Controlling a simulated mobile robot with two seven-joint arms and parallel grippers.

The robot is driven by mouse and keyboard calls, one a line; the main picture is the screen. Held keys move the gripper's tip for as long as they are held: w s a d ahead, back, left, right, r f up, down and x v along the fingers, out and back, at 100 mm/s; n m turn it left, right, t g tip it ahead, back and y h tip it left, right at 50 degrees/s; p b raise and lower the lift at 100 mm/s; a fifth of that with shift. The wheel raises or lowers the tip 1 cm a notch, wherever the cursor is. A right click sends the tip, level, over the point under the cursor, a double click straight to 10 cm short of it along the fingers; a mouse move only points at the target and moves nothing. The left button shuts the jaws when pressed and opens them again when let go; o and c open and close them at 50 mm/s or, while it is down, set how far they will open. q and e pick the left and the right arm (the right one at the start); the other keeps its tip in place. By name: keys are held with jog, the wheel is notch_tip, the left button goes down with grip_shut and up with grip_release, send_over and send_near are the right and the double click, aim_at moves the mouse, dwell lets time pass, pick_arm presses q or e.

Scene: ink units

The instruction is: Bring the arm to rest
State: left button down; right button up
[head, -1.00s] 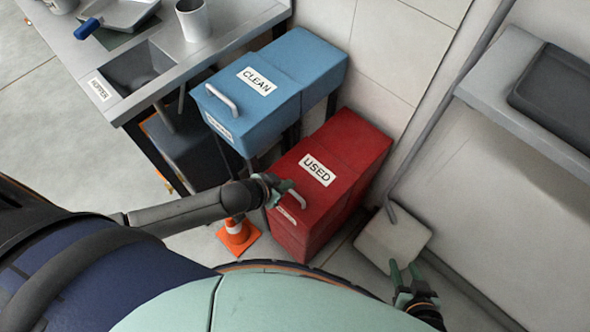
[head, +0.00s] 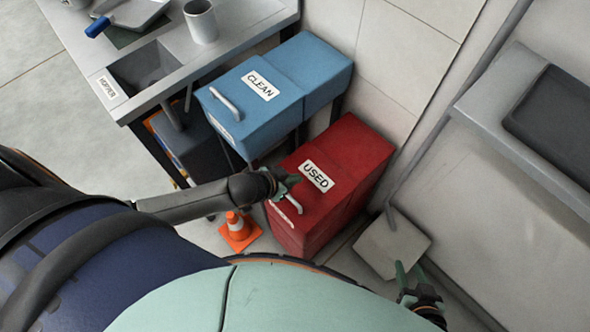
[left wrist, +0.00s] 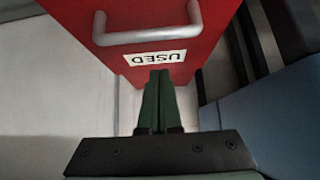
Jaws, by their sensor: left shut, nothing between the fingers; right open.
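My left gripper (head: 288,183) is at the near end of the red USED bin (head: 340,160), close to its handle (head: 286,203). In the left wrist view its green fingers (left wrist: 158,100) are together with nothing between them. The bin's front (left wrist: 150,60) and its grey handle (left wrist: 150,36) show beyond the fingertips there; I cannot tell whether they touch the bin. The bin's lid is down. My right gripper (head: 408,274) is open and empty at the lower right, in front of the pale square panel on the floor.
The blue CLEAN bin (head: 290,75) stands left of the red bin, next to the counter with the hopper (head: 145,68). An orange cone (head: 239,230) stands on the floor below my left arm. A pale panel (head: 385,245) is right of the red bin. A grey shelf (head: 490,110) runs along the right wall.

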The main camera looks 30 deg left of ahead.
pick_arm(q)
jog(key=p+v, duration=0.1)
jog(key=v, duration=0.8)
jog(key=shift+a, duration=0.15)
jog(key=shift+s+f, duration=0.15)
jog(key=shift+s+d+f+n+t+y+p, duration=0.15)
jog(key=shift+s+d+f+n+t+p, duration=0.2)
jog(key=shift+s, duration=0.5)
jog(key=shift+s+d+f+n+t+y+p, duration=0.1)
jog(key=shift+s+d+f+n, duration=0.3)
jog(key=shift+s, duration=0.45)
jog(key=shift+s+d+f+n+t+y+p, duration=0.2)
jog(key=shift+s+d+n, duration=0.3)
jog(key=shift+s, duration=0.35)
